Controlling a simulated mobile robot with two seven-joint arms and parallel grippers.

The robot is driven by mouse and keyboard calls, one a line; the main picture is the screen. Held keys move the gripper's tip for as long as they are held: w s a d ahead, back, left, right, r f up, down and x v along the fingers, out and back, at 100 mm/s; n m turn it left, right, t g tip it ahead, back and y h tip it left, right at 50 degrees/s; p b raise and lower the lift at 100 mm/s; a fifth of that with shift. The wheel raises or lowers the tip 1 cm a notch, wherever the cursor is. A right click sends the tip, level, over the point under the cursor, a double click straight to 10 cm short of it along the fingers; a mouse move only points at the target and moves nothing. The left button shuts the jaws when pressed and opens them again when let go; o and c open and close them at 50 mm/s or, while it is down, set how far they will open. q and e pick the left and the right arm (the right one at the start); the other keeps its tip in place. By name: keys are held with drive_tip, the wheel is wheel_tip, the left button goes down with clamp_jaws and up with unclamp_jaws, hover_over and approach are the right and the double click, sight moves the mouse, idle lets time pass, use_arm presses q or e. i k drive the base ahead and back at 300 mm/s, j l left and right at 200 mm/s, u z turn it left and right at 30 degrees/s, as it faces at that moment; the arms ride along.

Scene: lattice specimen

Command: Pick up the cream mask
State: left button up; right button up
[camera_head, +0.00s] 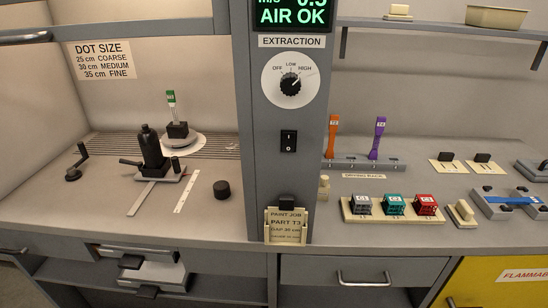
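No piece in view is labelled as the mask, so I cannot tell for certain which one it is. Two flat cream plates with black knobs lie side by side at the back right of the bench: the left plate (440,167) and the right plate (475,167). A cream block with a dark top (460,212) sits nearer the front, right of the coloured cubes. Neither of my grippers is in view.
A cream tray (350,216) holds grey, teal and red cubes. Behind it stands a drying rack (352,162) with orange and purple-handled tools. A grey post (287,190) divides the bench. A spray stand (160,172) is left. A shelf (440,28) overhangs the right.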

sight(324, 191)
drive_tip(key=u, duration=0.95)
drive_tip(key=l+u, duration=0.45)
drive_tip(key=k+l+u, duration=0.15)
drive_tip(key=l+u, duration=0.15)
drive_tip(key=u, duration=0.2)
drive_tip(key=k+l+u, duration=0.25)
drive_tip(key=l, duration=0.15)
drive_tip(key=k+l+u, duration=0.2)
drive_tip(key=l, duration=0.15)
drive_tip(key=k+l+u, duration=0.1)
drive_tip(key=k+l, duration=0.5)
drive_tip(key=k+j+z, duration=0.15)
drive_tip(key=z, duration=0.25)
drive_tip(key=i, duration=0.3)
drive_tip(key=i+l+u, duration=0.25)
drive_tip(key=u, duration=0.15)
